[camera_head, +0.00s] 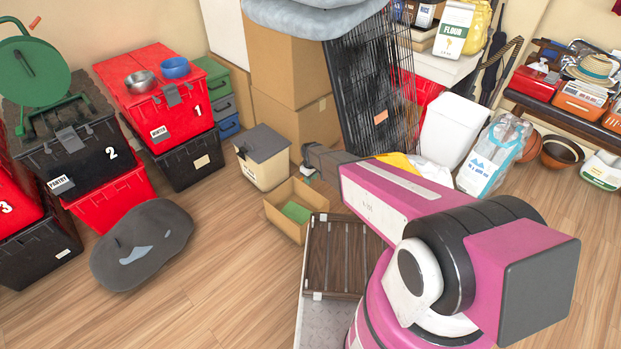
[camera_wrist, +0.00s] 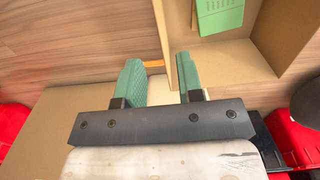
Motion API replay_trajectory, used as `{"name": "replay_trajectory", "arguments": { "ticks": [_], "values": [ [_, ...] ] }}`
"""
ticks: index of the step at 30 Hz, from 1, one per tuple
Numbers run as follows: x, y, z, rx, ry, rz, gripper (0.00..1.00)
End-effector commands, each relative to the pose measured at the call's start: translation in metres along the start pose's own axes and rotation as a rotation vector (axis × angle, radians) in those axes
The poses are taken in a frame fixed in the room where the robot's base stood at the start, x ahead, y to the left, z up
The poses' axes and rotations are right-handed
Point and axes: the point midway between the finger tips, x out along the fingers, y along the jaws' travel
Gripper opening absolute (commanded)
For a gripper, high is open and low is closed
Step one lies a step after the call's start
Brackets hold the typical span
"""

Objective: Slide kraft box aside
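An open kraft box (camera_head: 285,222) stands on the floor with a green item (camera_head: 297,212) inside. It also shows at the upper right of the wrist view (camera_wrist: 235,62), with the green item (camera_wrist: 218,14) against its inside. Closed kraft boxes (camera_head: 290,75) are stacked behind. My gripper (camera_head: 308,174) is just above and behind the open box in the head view. In the wrist view its green fingers (camera_wrist: 159,78) are apart, with nothing clearly held, and the right finger is close to the open box's wall. Contact cannot be told.
A cream tote with a grey lid (camera_head: 262,162) stands left of my gripper. A black rack (camera_head: 365,90) leans behind. Bare wooden floor (camera_head: 225,270) is free to the left.

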Motion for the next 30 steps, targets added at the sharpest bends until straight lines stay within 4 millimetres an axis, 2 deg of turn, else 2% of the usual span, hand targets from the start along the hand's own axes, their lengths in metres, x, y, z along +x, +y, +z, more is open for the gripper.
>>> {"name": "replay_trajectory", "arguments": {
  "ticks": [8,19,24,30],
  "values": [
    [0.032,0.001,-0.001,0.001,-0.002,-0.001,0.34],
    [0.091,0.001,-0.001,0.001,-0.001,0.000,0.34],
    [0.103,0.001,-0.001,0.001,0.000,0.000,0.34],
    [0.104,0.000,0.000,0.001,0.000,0.001,0.34]
  ]
}}
